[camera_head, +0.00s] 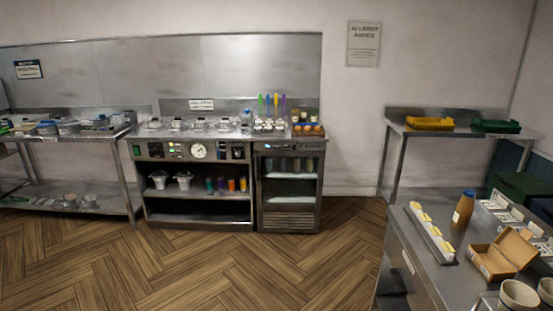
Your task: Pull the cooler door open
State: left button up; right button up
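The cooler (289,221) stands against the back wall, at the right end of the steel counter, with a slatted grille at its bottom. Its door (291,189) looks shut and glass-fronted, with lit shelves and several bottles or cups showing behind it. I cannot make out a handle at this distance. Neither of my grippers is in view.
Wooden floor (262,267) is clear in front of the cooler. A steel table (420,275) at the front right carries a brown bottle (463,209) and a cardboard box (502,254). Cups, eggs and bright utensils crowd the counter above the cooler. Another steel table (398,131) stands at back right.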

aim_at(321, 154)
jog(key=i, duration=2.3)
jog(key=i+z, duration=0.1)
jog(key=i, duration=0.6)
jog(key=i+j, duration=0.15)
jog(key=i, duration=0.55)
jog(key=i+j+z, duration=0.15)
jog(key=i, duration=0.55)
jog(key=i+z, duration=0.2)
